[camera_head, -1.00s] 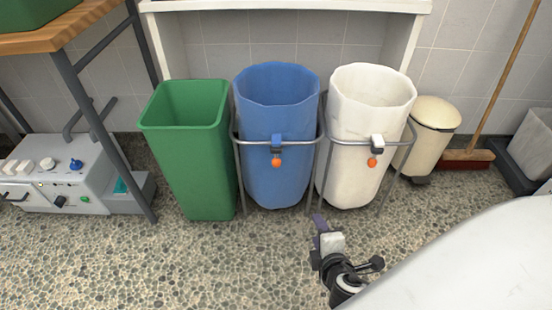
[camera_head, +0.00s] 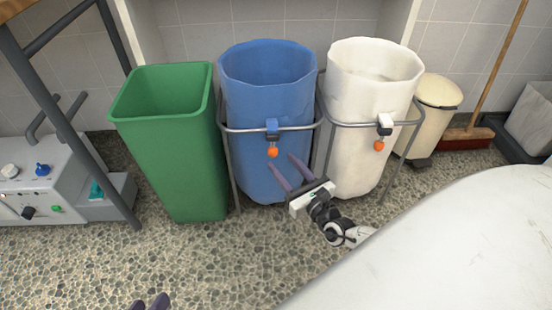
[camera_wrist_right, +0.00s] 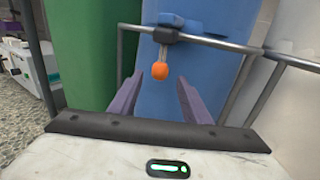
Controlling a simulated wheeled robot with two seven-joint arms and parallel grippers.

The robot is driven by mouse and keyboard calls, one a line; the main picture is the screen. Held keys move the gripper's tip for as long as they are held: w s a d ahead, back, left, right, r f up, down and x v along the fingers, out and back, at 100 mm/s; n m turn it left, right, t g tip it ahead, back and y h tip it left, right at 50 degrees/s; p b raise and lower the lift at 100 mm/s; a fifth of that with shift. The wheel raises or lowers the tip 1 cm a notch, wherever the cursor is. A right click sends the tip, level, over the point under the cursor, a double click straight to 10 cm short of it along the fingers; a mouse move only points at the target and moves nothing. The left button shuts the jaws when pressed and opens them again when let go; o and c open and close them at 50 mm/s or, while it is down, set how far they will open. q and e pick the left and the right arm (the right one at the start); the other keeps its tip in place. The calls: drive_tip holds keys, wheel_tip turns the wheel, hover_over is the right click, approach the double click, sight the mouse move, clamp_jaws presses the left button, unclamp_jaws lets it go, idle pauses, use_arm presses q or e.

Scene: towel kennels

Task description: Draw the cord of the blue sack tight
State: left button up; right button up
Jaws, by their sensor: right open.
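The blue sack (camera_head: 266,95) stands open-topped in a grey metal frame, between a green bin and a white sack. On its front rail sits a blue clamp (camera_head: 272,127) with an orange ball (camera_head: 273,152) hanging below it on a short cord. My right gripper (camera_head: 284,171) is open and empty, just below and in front of the orange ball. In the right wrist view the ball (camera_wrist_right: 160,71) hangs ahead, above and between the two purple fingers (camera_wrist_right: 158,100). The tips of my left gripper (camera_head: 150,303) show at the bottom edge, apart, with nothing seen between them.
The green bin (camera_head: 172,140) stands left of the blue sack. The white sack (camera_head: 365,110), with its own orange ball (camera_head: 379,146), stands right. A cream pedal bin (camera_head: 430,115) and a broom (camera_head: 470,138) are farther right. The pebbled floor in front is clear.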

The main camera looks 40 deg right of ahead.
sight(273, 152)
drive_tip(key=shift+w+d+b, duration=0.15)
drive_tip(key=shift+w+b, duration=0.3)
drive_tip(key=shift+w, duration=1.85)
drive_tip(key=shift+c, duration=0.4)
clamp_jaws()
